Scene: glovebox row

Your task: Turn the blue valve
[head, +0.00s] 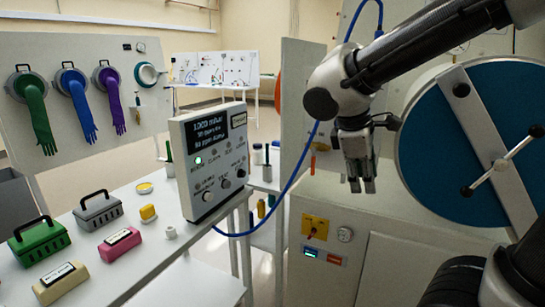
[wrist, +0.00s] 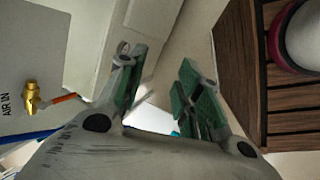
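I cannot make out a small blue valve for certain in either view. My gripper (head: 362,188) hangs pointing down, left of the disc. In the wrist view my gripper (wrist: 163,85) has its green-padded fingers apart with nothing between them.
A cabinet with a yellow switch plate (head: 315,227) stands below my gripper. A blue hose (head: 290,185) loops left of it. A control box (head: 210,160) stands on the left table among colored blocks. A wooden slatted surface (wrist: 290,85) is at right in the wrist view.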

